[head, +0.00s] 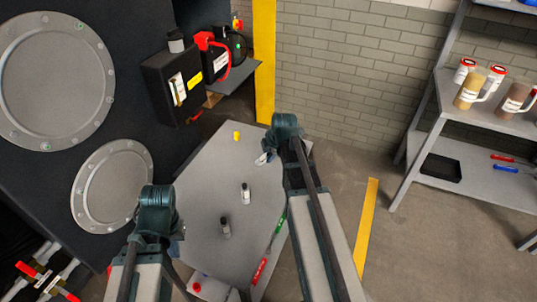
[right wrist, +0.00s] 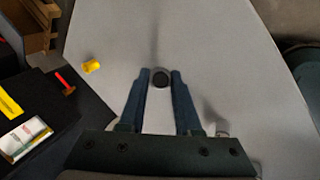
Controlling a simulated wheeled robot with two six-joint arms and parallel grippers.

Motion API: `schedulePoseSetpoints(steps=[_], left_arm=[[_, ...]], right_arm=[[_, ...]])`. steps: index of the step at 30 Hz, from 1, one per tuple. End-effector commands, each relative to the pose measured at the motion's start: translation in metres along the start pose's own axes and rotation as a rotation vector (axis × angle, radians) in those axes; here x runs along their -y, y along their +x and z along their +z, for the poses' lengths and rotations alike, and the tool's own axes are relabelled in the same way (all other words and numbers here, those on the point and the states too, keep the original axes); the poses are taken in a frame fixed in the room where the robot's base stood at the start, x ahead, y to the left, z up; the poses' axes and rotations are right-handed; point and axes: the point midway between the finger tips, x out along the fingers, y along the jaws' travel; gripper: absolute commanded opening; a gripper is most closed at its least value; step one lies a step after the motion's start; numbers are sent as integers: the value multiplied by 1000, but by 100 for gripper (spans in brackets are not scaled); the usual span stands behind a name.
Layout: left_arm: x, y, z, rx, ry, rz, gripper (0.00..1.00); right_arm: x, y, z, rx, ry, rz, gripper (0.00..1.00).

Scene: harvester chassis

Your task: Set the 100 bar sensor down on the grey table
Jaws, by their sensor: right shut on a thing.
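My right gripper (right wrist: 161,75) is shut on a small sensor (right wrist: 160,80), seen end-on as a dark round top between the fingertips in the right wrist view. Its label cannot be read. In the head view my right gripper (head: 264,158) is over the far right part of the grey table (head: 205,185), with a bit of white at its tips. The table also fills much of the right wrist view (right wrist: 220,50). Whether the held sensor touches the table is unclear. My left gripper (head: 180,232) is at the table's left side, its fingers mostly hidden by my arm.
The dark chassis (head: 130,60) rises at left. A shelf (head: 440,105) stands at right.

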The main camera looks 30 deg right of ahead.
Motion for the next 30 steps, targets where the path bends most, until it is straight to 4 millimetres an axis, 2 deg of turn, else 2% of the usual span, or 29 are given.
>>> schedulePoseSetpoints(steps=[1, 4, 24, 25, 30], left_arm=[[-1, 9, 0, 0, 0, 0, 0], [-1, 14, -1, 0, 0, 0, 0], [-2, 18, -1, 0, 0, 0, 0], [-2, 18, -1, 0, 0, 0, 0], [-2, 17, -1, 0, 0, 0, 0]], right_arm=[[4, 8, 1, 0, 0, 0, 0], [6, 12, 1, 0, 0, 0, 0], [8, 17, 1, 0, 0, 0, 0], [8, 17, 1, 0, 0, 0, 34], [7, 16, 1, 0, 0, 0, 64]])
